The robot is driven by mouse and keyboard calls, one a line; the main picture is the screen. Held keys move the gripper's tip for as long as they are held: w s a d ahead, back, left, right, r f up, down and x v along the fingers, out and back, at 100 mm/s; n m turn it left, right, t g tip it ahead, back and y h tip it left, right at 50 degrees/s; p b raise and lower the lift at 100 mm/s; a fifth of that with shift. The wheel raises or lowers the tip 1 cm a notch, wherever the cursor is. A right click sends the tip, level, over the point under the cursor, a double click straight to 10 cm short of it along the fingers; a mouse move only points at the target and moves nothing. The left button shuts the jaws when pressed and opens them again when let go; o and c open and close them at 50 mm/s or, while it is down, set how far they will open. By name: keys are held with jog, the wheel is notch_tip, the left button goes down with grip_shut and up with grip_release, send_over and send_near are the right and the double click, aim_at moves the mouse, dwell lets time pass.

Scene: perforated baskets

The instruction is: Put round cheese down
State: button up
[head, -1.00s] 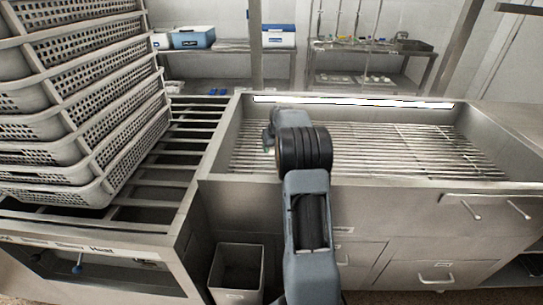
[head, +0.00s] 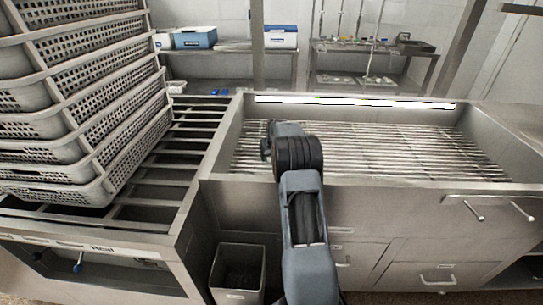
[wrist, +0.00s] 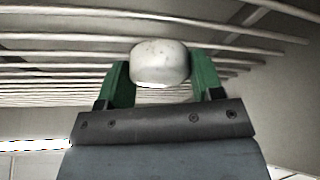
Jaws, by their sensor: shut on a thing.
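The round cheese (wrist: 160,60) is a small, whitish, rounded block in the wrist view. My gripper (wrist: 160,76) has green fingers on both sides of it and is shut on it. The slatted rack of the steel basin (wrist: 60,55) fills the background behind the cheese. In the head view, my gripper (head: 266,148) is over the left part of the steel basin (head: 480,178), mostly hidden by my wrist. The cheese cannot be seen there. I cannot tell whether it touches the slats.
Stacked perforated baskets (head: 85,150) stand on a barred counter (head: 190,152) at the left. The slats (head: 410,150) to the right of my arm are bare. A metal bin (head: 238,268) stands below. Shelves with blue-and-white boxes (head: 280,36) are at the back.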

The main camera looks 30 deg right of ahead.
jog(key=shift+f, duration=0.1)
jog(key=shift+f, duration=0.1)
jog(key=o, duration=1)
